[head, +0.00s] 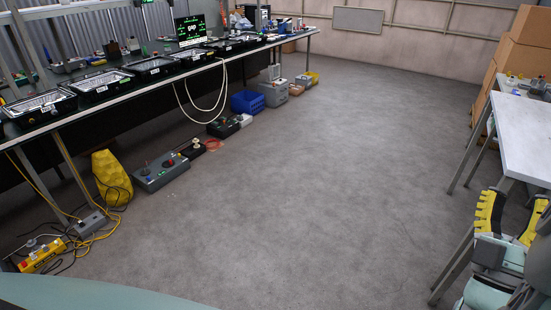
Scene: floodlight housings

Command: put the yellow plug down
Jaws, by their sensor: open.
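My gripper (515,208) is at the lower right, with its two yellow-padded fingers pointing up in the picture and spread apart. No plug shows between the fingers. The gripper appears in front of the legs of the white table (528,140). I cannot pick out a yellow plug anywhere in this view; small items on the white table and the long bench (135,88) are too small to tell.
The long bench at left carries several black floodlight housings (105,86). Below it are a yellow sack (112,180), control boxes (160,172), a yellow power box (42,255) and loose cables. Cardboard boxes (520,55) stand at right. The middle floor is clear.

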